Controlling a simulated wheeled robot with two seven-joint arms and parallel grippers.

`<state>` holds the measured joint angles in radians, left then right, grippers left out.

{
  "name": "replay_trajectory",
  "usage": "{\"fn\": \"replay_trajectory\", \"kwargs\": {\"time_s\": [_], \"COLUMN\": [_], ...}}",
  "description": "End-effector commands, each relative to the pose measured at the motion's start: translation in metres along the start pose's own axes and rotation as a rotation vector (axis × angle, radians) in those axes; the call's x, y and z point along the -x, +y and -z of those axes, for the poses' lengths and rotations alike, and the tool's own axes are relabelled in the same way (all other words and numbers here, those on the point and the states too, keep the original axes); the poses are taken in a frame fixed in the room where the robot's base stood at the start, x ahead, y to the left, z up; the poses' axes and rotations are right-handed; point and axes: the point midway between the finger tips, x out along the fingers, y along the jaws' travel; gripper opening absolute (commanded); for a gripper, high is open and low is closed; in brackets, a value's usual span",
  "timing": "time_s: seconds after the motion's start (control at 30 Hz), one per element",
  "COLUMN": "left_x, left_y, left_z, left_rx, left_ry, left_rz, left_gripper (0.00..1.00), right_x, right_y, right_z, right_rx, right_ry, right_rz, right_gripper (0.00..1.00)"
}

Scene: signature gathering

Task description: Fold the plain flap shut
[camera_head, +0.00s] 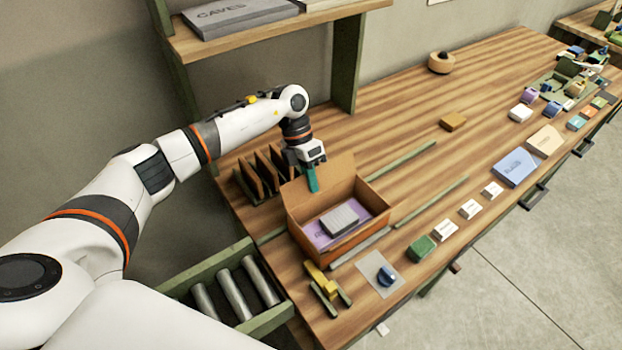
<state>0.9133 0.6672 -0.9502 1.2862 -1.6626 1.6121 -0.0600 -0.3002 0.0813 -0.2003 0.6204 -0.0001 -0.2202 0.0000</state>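An open orange-brown cardboard box (314,247) stands on the wooden bench. A flap on its back left side (297,192) stands up, and another at the back (337,172) also stands up. Inside lie a purple item (318,235) and a grey block (340,219) on top of it. A teal strip (312,179) shows at the upper edge of the box, just under my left gripper (311,163). The gripper points down at the box's back edge. Its fingers are too small to judge, and I cannot tell whether it holds the strip. My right gripper is out of view.
Brown upright dividers (266,170) stand close behind the box. A yellow tool (321,282) and a grey mat (380,273) with a blue object lie in front. A shelf (262,36) overhangs the back left.

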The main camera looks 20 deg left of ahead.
Motion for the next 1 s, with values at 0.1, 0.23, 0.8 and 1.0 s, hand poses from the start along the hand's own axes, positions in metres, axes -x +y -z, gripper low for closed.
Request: {"fn": "replay_trajectory", "kwargs": {"time_s": [0.1,0.23,0.8,1.0], "left_x": [0.0,0.0,-0.005,-0.007], "left_y": [0.0,0.001,0.015,0.02], "left_z": [0.0,0.0,0.001,0.001], "left_rx": [0.0,-0.001,-0.005,-0.002], "left_ry": [0.001,0.001,0.003,0.003], "left_rz": [0.003,0.024,0.39,0.512], "left_gripper": [0.0,0.0,0.0,0.0], "right_x": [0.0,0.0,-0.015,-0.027], "right_y": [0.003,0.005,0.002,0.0], "right_z": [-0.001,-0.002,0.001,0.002], "right_rx": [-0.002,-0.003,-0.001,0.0], "right_ry": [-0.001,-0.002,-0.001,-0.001], "right_rz": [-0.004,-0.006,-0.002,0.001], "right_gripper": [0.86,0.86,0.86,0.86]}}
